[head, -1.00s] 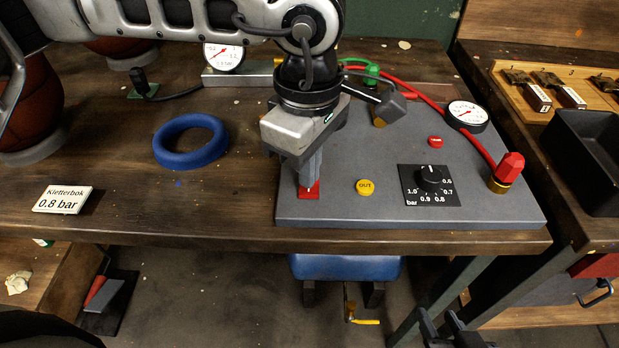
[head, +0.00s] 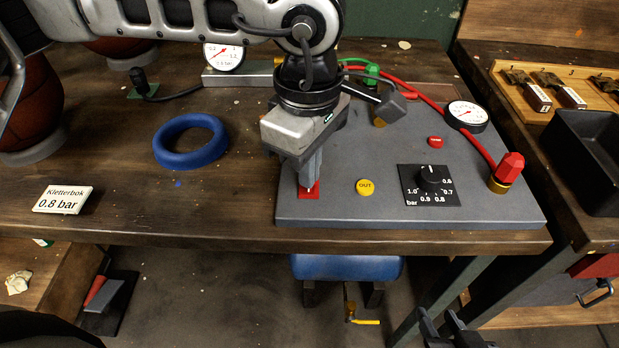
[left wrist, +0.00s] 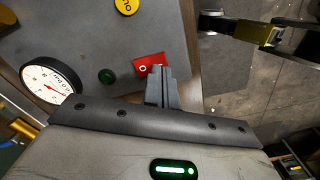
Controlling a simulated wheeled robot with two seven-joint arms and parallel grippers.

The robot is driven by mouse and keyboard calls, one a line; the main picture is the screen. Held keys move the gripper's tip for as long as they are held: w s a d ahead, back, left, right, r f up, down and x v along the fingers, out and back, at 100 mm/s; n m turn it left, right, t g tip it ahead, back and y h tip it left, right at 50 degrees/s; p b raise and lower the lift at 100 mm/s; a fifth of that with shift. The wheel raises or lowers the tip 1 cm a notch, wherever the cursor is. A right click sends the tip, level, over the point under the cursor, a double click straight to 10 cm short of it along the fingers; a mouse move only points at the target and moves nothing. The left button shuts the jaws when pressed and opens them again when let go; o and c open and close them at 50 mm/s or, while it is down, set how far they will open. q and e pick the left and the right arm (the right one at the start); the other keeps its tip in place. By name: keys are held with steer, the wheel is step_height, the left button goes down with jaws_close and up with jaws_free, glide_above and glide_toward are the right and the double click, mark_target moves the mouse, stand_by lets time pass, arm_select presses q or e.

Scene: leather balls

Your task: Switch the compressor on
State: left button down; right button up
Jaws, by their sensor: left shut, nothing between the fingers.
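A grey compressor panel (head: 470,212) lies at the right of the wooden table. A small red switch (head: 309,194) is at its front left corner. It also shows in the left wrist view (left wrist: 146,63), with a white "0" mark. My left gripper (head: 308,184) is shut and empty, pointing down at the switch; its tips (left wrist: 158,72) cover part of it. I cannot tell whether they press it. A dark green lamp (left wrist: 106,76) sits beside the switch in the wrist view. My right gripper (head: 444,326) is open and empty, low in front of the table.
The panel has a yellow OUT button (head: 365,187), a red button (head: 435,141), a pressure knob (head: 430,177), a gauge (head: 467,114) and a red-capped hose end (head: 508,170). A blue ring (head: 180,159) and a "0.8 bar" card (head: 62,200) lie left. A blue tank (head: 345,267) is below.

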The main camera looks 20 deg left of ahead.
arm_select(q)
steer(key=shift+f+b, duration=0.95)
steer(key=shift+b, duration=0.05)
stand_by(0.4)
steer(key=shift+r+p, duration=1.85)
steer(key=shift+r, duration=1.7)
